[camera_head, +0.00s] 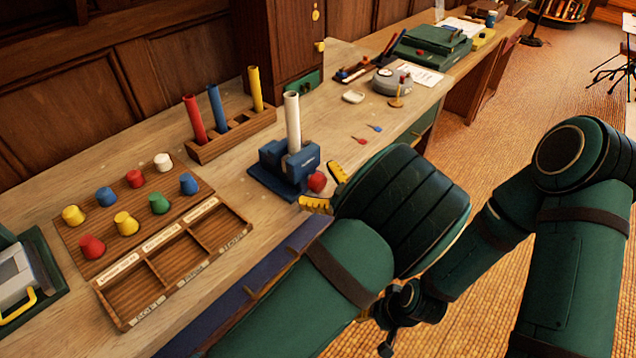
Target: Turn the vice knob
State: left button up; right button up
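The blue vice (273,167) stands on the desk and holds a white tube (292,122) upright. Its red knob (317,182) is on the right side of the vice. My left gripper (327,188) has its yellow fingertips apart, one above and one below, just right of the knob. The fingers are open and nothing shows held in them. I cannot tell whether either finger touches the knob. A dark part at the end of my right arm (402,305) shows low in the middle; its fingers cannot be made out.
A wooden rack (232,134) with coloured tubes stands behind the vice. A board of coloured pegs (107,226) and a sorting tray (128,310) lie to the left. Two small darts (360,140) lie right of the vice. Carpet (500,110) lies beyond the desk edge.

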pick_arm(q)
notch_tip(320, 180, up, 10)
jog(key=shift+r, duration=0.1)
dwell(0.6)
